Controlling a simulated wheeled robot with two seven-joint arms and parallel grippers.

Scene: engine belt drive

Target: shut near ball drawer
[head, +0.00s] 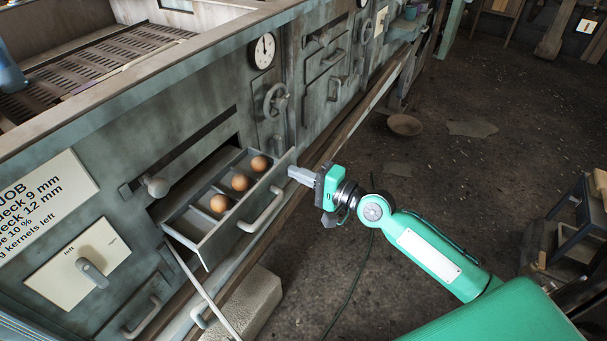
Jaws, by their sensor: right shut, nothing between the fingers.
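The ball drawer (203,230) stands pulled out from the grey-green machine front in the head view. It has dividers inside and a curved handle (262,209) on its front. Three orange-brown balls (240,182) sit in its compartments. My right gripper (291,173) is shut and empty. Its fingers point left and appear close to the right end of the drawer front, above the handle. I cannot tell whether they touch it. My left gripper is not in view.
A knob (155,186) sticks out left of the drawer. A lever (92,273) on a cream plate and a lower handle (142,316) are nearby. A handwheel (275,101) and gauge (262,51) are above right. A pale block (246,305) lies below. Open floor lies right.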

